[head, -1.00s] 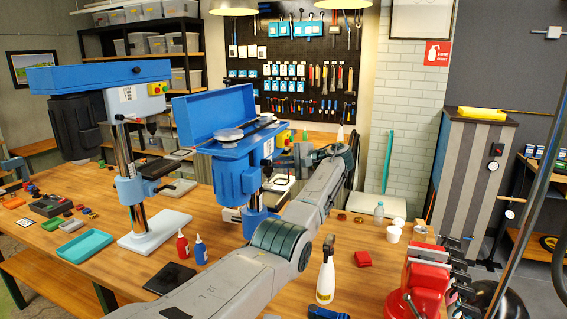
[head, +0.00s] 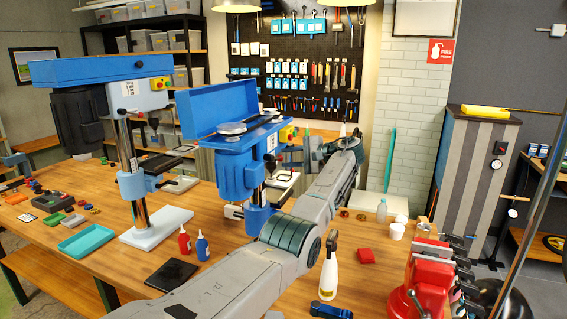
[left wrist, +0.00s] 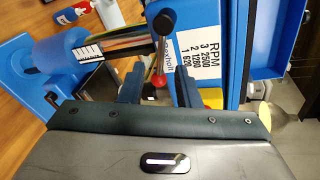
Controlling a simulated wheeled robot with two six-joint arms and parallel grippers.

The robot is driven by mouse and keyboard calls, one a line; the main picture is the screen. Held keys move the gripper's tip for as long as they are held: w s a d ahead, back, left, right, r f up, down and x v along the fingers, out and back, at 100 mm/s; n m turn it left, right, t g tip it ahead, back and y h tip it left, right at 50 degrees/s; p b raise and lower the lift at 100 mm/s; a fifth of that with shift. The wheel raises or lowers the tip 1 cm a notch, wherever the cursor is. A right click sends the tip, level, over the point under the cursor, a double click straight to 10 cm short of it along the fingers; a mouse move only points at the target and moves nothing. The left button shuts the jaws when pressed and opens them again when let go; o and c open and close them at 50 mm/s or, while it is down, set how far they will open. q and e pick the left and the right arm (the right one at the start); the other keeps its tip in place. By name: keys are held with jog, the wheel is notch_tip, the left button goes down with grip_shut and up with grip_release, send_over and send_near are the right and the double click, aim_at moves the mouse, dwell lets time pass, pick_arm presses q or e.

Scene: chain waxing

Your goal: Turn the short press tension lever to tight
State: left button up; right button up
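The short press (head: 222,172) is blue, with its lid up and its belt and pulleys (head: 250,124) showing. It stands in the middle of the bench. My left gripper (head: 284,158) is at the right side of its head. In the left wrist view, a short metal lever (left wrist: 161,55) with a black end and a red ball (left wrist: 158,80) lies between my two blue fingers (left wrist: 156,88). The fingers are apart, one on each side of the lever. I cannot tell whether either touches it. An RPM label (left wrist: 205,55) is beside it. My right gripper is not in view.
A taller blue press (head: 130,180) stands at the left. Red and blue bottles (head: 202,247), a black pad (head: 171,275), a white spray bottle (head: 329,272) and a red vise (head: 430,280) stand around my left arm. A teal tray (head: 86,240) lies at the left.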

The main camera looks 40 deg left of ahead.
pick_arm(q)
jog(key=b+v, duration=0.3)
jog(key=v, duration=0.5)
